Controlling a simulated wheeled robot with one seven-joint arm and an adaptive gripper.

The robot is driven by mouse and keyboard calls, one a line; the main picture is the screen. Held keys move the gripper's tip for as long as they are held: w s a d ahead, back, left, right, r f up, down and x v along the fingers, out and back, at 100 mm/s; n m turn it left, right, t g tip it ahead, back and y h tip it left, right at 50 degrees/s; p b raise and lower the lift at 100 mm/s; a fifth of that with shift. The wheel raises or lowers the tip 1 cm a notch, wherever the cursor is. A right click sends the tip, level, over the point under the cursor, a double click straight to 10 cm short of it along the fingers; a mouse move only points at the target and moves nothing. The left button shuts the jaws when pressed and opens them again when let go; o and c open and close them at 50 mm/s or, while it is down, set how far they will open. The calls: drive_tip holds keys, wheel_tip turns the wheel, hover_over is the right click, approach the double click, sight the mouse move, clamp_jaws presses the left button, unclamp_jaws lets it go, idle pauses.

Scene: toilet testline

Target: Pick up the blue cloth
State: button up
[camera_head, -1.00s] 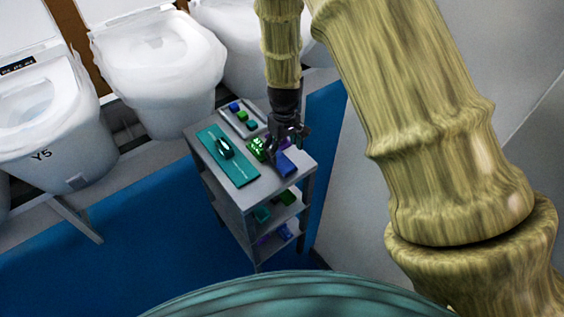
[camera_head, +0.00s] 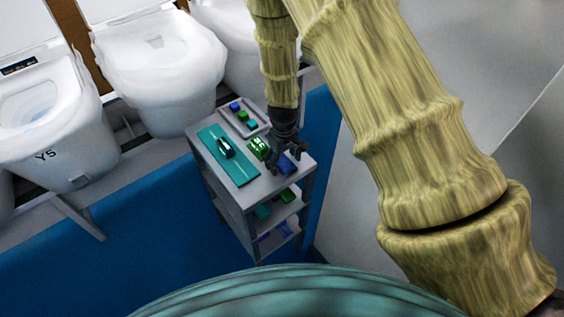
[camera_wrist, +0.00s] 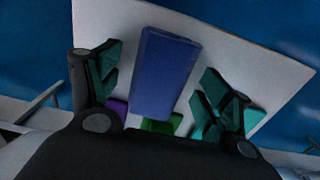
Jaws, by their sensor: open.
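The blue cloth (camera_wrist: 163,72) is a folded, block-like blue piece on the cart top (camera_wrist: 235,50). In the wrist view it lies between the two spread fingers of my gripper (camera_wrist: 160,85), with space on both sides. In the head view the blue cloth (camera_head: 287,166) shows at the cart's near right part, partly covered by my gripper (camera_head: 288,152). My gripper is open and empty, pointing down just over it. I cannot tell the exact height gap.
A green item (camera_head: 259,147) lies beside the cloth, and a purple one (camera_wrist: 117,108) shows in the wrist view. A teal mat (camera_head: 228,158) with a dark-and-white object and a grey tray (camera_head: 240,121) with small blocks share the cart top. Toilets (camera_head: 160,70) stand behind.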

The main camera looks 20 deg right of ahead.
sight(282, 164)
drive_tip(key=c, duration=1)
drive_tip(key=shift+r, duration=0.15)
drive_tip(key=shift+r+b, duration=0.4)
drive_tip(key=shift+r, duration=0.1)
drive_tip(key=shift+s+a+r+b, duration=0.15)
drive_tip(key=shift+s+r+b, duration=0.1)
drive_tip(key=shift+r+b, duration=0.25)
drive_tip(key=shift+s+a+r+b, duration=0.15)
drive_tip(key=shift+s+r+b, duration=0.1)
drive_tip(key=shift+r, duration=0.3)
drive_tip(key=s+a+b, duration=0.1)
drive_tip(key=s+a, duration=0.3)
drive_tip(key=s, duration=0.2)
drive_tip(key=s+a+r+b, duration=0.1)
drive_tip(key=s+a+b, duration=0.1)
drive_tip(key=s, duration=0.4)
drive_tip(key=shift+s+a+r+b, duration=0.3)
drive_tip(key=shift+s+a, duration=0.05)
drive_tip(key=shift+a, duration=0.55)
